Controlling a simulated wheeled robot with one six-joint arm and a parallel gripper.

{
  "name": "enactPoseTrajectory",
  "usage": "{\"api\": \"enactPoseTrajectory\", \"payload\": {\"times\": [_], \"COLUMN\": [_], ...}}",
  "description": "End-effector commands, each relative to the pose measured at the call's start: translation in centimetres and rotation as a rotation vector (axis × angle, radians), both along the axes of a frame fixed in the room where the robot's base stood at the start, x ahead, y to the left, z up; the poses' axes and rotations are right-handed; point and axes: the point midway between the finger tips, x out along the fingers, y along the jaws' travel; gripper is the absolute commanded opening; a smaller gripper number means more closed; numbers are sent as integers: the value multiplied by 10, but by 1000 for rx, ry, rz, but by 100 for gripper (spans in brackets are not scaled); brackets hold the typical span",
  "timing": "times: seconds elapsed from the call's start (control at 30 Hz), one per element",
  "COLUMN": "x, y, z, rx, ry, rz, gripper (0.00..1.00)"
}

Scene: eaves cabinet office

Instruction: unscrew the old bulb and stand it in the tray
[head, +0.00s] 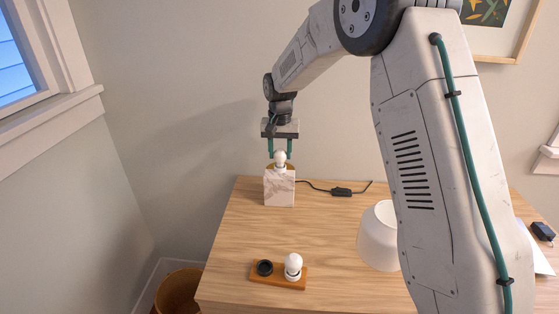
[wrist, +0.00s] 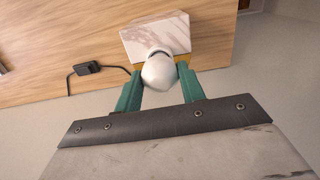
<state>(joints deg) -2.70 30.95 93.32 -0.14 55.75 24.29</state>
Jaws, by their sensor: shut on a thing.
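The old bulb (head: 280,158), white and round, stands upright at the top of the marble lamp base (head: 279,188) at the back of the desk. My gripper (head: 280,152) comes down from above with its green fingers on either side of the bulb and is shut on it. In the wrist view the bulb (wrist: 159,71) sits between the two fingertips, over the marble block (wrist: 157,36). Its lower end and the socket are mostly hidden. The wooden tray (head: 262,278) lies near the desk's front edge; it holds another white bulb (head: 293,264) upright and a dark round cup (head: 264,267).
A white lampshade (head: 377,237) stands on the desk to the right, partly behind my arm. A black cord with an inline switch (head: 341,192) runs right from the lamp base. A bin (head: 178,291) stands on the floor at left. The desk middle is clear.

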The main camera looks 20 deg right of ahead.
Motion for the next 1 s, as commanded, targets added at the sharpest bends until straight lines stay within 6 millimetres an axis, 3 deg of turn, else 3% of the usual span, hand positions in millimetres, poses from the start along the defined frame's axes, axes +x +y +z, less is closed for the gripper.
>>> {"api": "enactPoseTrajectory", "payload": {"times": [0.33,1.0], "x": [0,0], "y": [1,0], "z": [0,6], "rx": [1,1], "ry": [-2,0], "rz": [488,468], "gripper": [16,16]}}
